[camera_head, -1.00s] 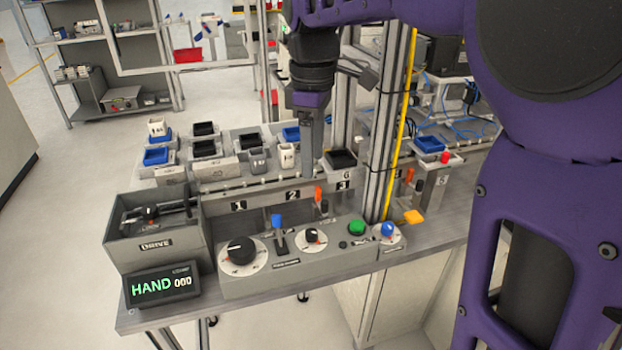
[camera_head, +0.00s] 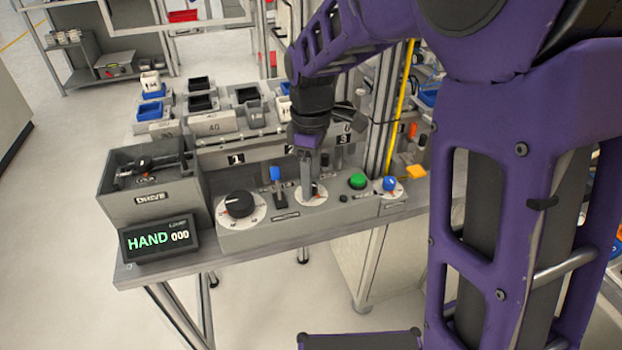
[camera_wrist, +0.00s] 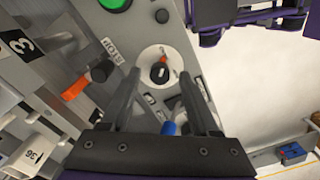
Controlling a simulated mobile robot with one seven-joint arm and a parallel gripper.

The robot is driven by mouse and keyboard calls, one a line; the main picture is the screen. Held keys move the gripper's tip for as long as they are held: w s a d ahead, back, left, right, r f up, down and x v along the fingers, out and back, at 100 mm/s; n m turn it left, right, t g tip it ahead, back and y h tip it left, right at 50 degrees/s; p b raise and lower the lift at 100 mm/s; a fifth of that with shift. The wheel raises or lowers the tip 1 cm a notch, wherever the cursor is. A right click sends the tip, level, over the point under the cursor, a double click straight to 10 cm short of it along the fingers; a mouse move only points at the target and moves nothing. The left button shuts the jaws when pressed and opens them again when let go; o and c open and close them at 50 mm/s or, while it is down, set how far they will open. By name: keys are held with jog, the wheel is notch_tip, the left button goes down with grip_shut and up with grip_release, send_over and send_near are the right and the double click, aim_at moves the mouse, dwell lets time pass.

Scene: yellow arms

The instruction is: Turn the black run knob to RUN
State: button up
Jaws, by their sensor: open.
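A small black knob (camera_wrist: 159,73) with an orange-red pointer mark sits on a round white dial on the sloped grey control panel (camera_wrist: 190,130). In the head view the knob (camera_head: 313,189) is mostly hidden behind my gripper (camera_head: 307,190). My gripper (camera_wrist: 158,80) is open, pointing down at this dial, its two fingers on either side of the knob in the wrist view. I cannot tell whether they touch it. A larger black knob (camera_head: 236,204) on a white dial is left of it. The display (camera_head: 158,240) reads HAND 000.
A blue-tipped lever (camera_head: 275,174) stands close left of my gripper. A green button (camera_head: 357,181) and a blue knob (camera_head: 389,184) are to the right. The DRIVE box (camera_head: 149,190) is at the left. An orange-handled lever (camera_wrist: 86,83) shows near my fingers in the wrist view.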

jog(key=shift+f, duration=0.4)
jog(key=shift+c, duration=0.4)
